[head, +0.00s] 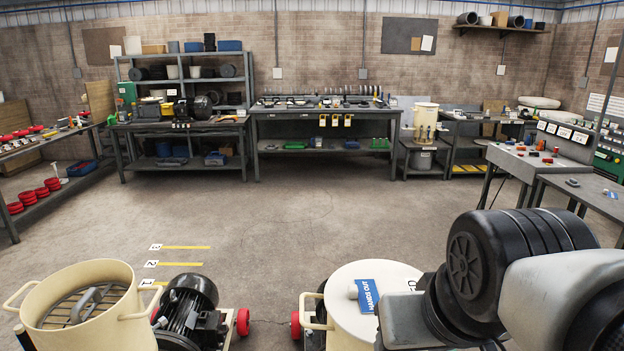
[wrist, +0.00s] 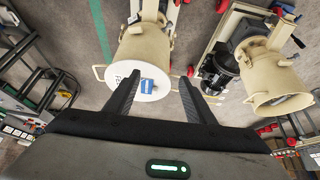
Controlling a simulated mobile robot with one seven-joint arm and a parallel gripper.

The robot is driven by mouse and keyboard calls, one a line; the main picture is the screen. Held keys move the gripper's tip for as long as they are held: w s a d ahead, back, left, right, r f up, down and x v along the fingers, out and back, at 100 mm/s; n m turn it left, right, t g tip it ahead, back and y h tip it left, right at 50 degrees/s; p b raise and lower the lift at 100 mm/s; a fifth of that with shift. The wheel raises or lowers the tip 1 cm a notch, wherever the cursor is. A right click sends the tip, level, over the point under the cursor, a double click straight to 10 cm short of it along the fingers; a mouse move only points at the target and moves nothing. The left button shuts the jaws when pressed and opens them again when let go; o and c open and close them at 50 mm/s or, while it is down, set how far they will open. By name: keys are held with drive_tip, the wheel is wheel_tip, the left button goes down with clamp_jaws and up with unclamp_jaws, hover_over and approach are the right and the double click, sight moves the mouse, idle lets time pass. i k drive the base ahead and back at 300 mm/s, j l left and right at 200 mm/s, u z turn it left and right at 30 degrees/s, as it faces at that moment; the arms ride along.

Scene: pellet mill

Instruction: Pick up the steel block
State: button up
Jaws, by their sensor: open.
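Small items on the far benches are too small to tell apart. My gripper (wrist: 160,82) is open in the wrist view, its two dark fingers spread with nothing between them. Beyond the fingers is a cream mill drum with a white lid (wrist: 133,92) carrying a blue tag (wrist: 148,86). In the head view my arm covers the lower right, and its gripper fingers do not show there.
Close in front stand an open cream drum (head: 125,318) with a grate, a dark motor (head: 190,305) and the lidded drum (head: 352,284). A workbench (head: 325,114) and a shelved bench (head: 180,127) line the back wall. A control table (head: 520,162) stands right. The middle floor is clear.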

sight(572, 182)
drive_tip(key=k+l, duration=0.15)
drive_tip(key=l, duration=0.25)
drive_tip(key=k+l, duration=0.15)
drive_tip(key=l, duration=0.2)
drive_tip(key=k+l+z, duration=0.1)
drive_tip(key=l, duration=0.45)
drive_tip(key=l+z, duration=0.1)
drive_tip(key=l, duration=0.5)
drive_tip(key=l+z, duration=0.1)
drive_tip(key=l, duration=0.45)
drive_tip(key=i+l, duration=0.1)
drive_tip(key=l, duration=0.5)
drive_tip(key=i+l+z, duration=0.1)
drive_tip(key=l, duration=0.25)
drive_tip(key=i+l+z, duration=0.1)
drive_tip(key=i+l, duration=0.15)
drive_tip(key=i+l+z, duration=0.1)
drive_tip(key=l, duration=0.35)
drive_tip(key=i+j+z, duration=0.15)
drive_tip(key=i+z, duration=0.15)
drive_tip(key=i, duration=1.2)
drive_tip(key=i+j, duration=0.15)
drive_tip(key=i, duration=0.35)
drive_tip(key=i+j+z, duration=0.1)
drive_tip(key=i, duration=0.4)
drive_tip(key=u, duration=2.95)
